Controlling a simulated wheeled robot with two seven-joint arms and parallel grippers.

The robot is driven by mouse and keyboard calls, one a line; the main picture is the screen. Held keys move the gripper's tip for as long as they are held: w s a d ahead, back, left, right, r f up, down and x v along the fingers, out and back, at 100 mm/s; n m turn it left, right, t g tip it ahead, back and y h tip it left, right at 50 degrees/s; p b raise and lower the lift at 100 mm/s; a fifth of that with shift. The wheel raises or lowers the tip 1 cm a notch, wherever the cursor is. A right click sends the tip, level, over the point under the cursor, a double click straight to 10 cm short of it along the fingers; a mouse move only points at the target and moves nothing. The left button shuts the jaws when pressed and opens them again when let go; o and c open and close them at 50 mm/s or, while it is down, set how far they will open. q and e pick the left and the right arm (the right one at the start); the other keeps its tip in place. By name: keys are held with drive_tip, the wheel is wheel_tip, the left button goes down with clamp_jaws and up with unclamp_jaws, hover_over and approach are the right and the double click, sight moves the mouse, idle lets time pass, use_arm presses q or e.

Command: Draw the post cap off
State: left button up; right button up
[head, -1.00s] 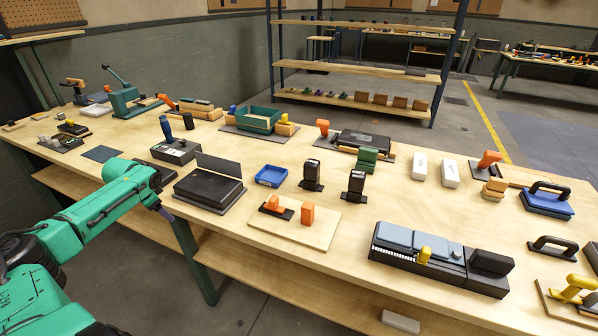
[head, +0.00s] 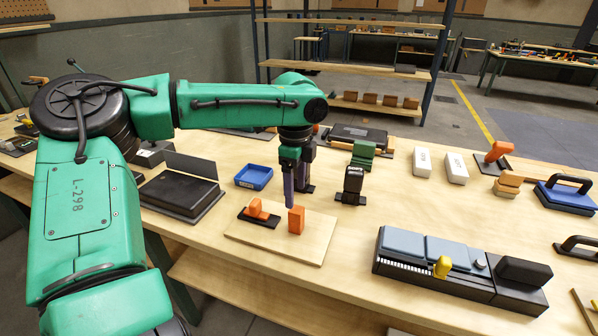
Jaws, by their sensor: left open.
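An orange upright block (head: 296,219), which looks like the post cap, stands on a pale wooden board (head: 275,246) near the front of the bench. An orange-handled piece on a black base (head: 257,213) sits beside it on the same board. My left gripper (head: 292,199) points down just above and behind the top of the orange block. Its jaws are open and hold nothing. A dark finger reaches close to the block's top; I cannot tell whether it touches. Any post under the cap is hidden. My right gripper is not in view.
A blue tray (head: 254,177) and a black flat case (head: 180,192) lie left of the board. A black upright device (head: 352,186) stands behind it to the right. A long black and grey unit with a yellow knob (head: 443,266) lies at the front right.

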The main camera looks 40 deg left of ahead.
sight(296, 209)
use_arm(q)
drive_tip(key=f, duration=0.9)
drive_tip(key=shift+w+b, duration=0.2)
drive_tip(key=shift+b, duration=0.1)
drive_tip(key=shift+r, duration=0.1)
clamp_jaws()
wheel_tip(296, 209, up, 7)
drive_tip(key=p, duration=0.8)
drive_tip(key=shift+f, duration=0.25)
